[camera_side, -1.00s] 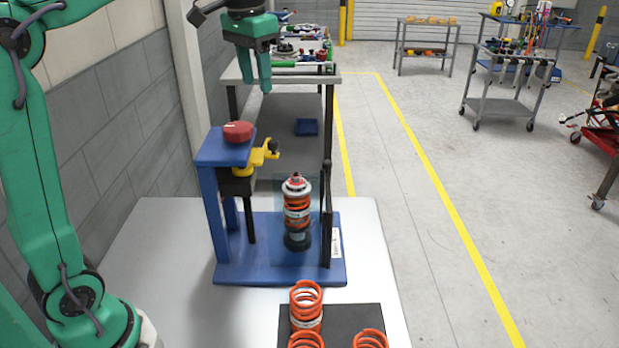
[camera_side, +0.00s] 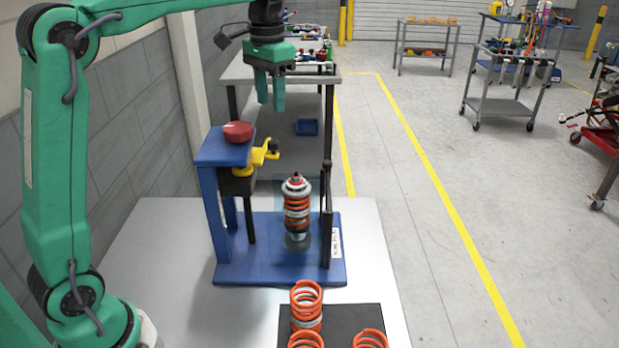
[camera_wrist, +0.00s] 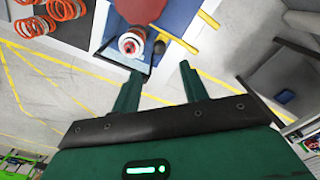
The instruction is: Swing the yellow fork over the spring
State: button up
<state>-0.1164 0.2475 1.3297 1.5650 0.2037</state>
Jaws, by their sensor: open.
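The yellow fork (camera_side: 256,158) sits on the blue fixture's left post, below the red knob (camera_side: 238,131). It lies to the left of the spring, not above it. It also shows in the wrist view (camera_wrist: 178,40). The orange spring (camera_side: 297,210) stands upright around a silver-topped shock in the fixture; the wrist view shows it from above (camera_wrist: 131,44). My gripper (camera_side: 270,104) is open and empty, pointing down, above the fork and spring and apart from both. Its two fingers (camera_wrist: 159,71) are spread in the wrist view.
A black upright (camera_side: 327,215) and a clear panel stand beside the spring. The blue base (camera_side: 255,266) rests on a grey table. Several loose orange springs (camera_side: 306,300) are on a dark mat in front. A cluttered bench (camera_side: 240,72) stands behind.

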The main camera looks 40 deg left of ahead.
aim_at(273, 141)
jog(key=shift+f, duration=0.75)
jog(key=shift+f, duration=0.1)
jog(key=shift+f, duration=3.8)
grip_shut()
